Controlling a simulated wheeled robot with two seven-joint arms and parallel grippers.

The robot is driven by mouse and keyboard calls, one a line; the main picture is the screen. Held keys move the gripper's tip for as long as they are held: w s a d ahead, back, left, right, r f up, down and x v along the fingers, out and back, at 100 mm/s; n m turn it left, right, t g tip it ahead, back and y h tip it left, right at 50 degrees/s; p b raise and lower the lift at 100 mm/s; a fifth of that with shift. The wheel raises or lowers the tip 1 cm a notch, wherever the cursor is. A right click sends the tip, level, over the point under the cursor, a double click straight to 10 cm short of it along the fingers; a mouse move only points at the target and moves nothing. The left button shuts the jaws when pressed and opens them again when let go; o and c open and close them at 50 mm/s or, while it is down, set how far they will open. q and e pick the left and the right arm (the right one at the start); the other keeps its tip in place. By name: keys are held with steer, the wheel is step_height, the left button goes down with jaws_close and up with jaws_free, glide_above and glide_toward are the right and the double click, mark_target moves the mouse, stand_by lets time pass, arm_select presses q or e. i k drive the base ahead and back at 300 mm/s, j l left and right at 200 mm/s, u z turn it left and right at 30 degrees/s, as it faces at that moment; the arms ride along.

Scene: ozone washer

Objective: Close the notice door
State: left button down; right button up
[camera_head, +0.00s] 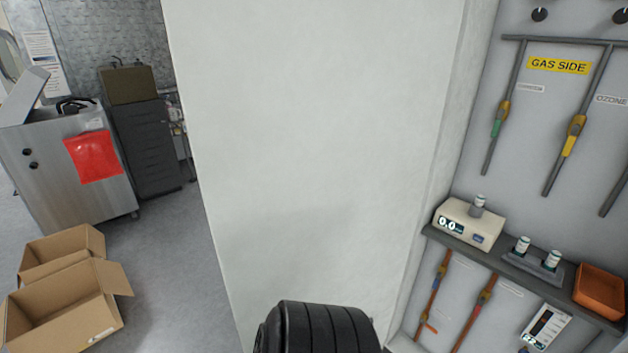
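I cannot tell for sure which surface is the notice door. A tall plain white panel (310,130) fills the middle of the view, with no notice, handle or hinge visible on it. Printed notice sheets (41,46) hang on a grey surface at the far upper left. I cannot tell whether that surface is a door. Neither of my grippers shows in this view.
At left stand a steel cabinet (55,165) with a red pouch (93,156) and a dark drawer unit (147,145). Open cardboard boxes (65,308) lie on the floor. At right, a shelf (500,268) carries instruments below gas pipes. Grey floor (170,260) is clear beside the panel.

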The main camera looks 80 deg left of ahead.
mark_target(313, 127)
steer(key=k+j, duration=0.15)
steer(key=k, duration=0.3)
steer(key=k+j+u, duration=0.1)
steer(key=k, duration=0.35)
steer(key=k+j, duration=0.25)
steer(key=k, duration=0.2)
steer(key=j+u, duration=0.1)
steer(key=j, duration=1.9)
steer(key=k+j, duration=0.1)
steer(key=j, duration=0.2)
steer(key=k+j+z, duration=0.1)
steer(key=j, duration=0.25)
